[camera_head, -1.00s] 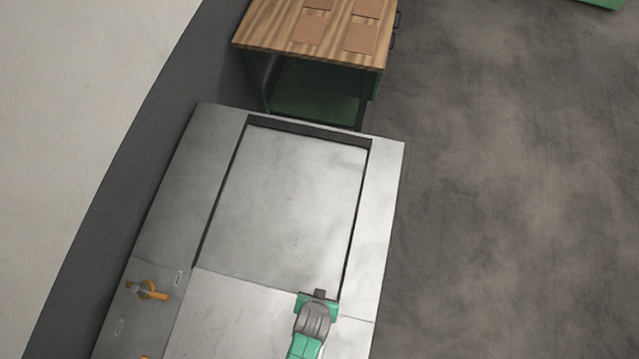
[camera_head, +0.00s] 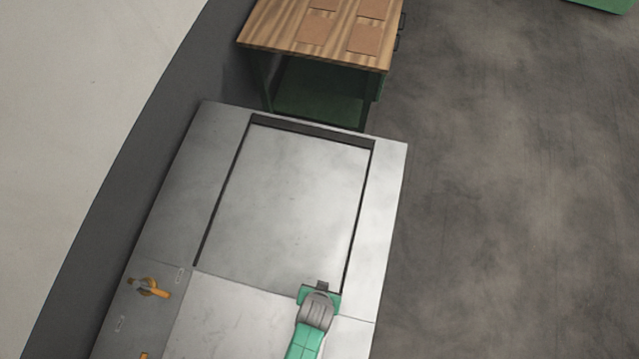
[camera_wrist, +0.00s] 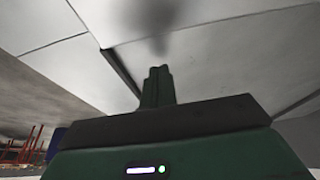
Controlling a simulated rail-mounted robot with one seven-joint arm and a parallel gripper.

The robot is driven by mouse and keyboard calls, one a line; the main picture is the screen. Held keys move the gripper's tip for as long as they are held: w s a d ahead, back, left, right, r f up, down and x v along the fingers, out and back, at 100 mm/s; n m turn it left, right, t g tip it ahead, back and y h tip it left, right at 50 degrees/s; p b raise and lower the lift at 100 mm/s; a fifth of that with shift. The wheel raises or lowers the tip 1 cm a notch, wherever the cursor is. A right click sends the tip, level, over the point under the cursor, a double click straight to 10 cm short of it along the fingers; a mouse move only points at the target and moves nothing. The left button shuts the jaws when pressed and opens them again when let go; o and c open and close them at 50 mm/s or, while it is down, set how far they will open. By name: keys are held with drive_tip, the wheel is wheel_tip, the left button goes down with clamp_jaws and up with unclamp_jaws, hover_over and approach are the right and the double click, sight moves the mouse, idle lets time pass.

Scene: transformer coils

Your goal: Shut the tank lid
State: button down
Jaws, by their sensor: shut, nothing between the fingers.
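The tank lid (camera_head: 285,205) is a flat grey metal panel lying level in the rectangular opening of the grey tank top (camera_head: 375,240) in the head view. A dark gap shows along its far edge and narrower dark lines along its sides. My gripper (camera_head: 322,286) is at the lid's near right corner, with its fingers together and nothing between them. In the wrist view my gripper (camera_wrist: 157,75) is shut and points at grey metal panels with dark seams. I cannot tell whether the fingertips touch the lid.
A workbench (camera_head: 310,25) with a wooden top and brown squares stands beyond the tank. The floor (camera_head: 510,200) on the right is clear.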

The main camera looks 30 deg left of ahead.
drive_tip(key=v, duration=1)
drive_tip(key=shift+p, duration=0.4)
drive_tip(key=shift+w, duration=0.1)
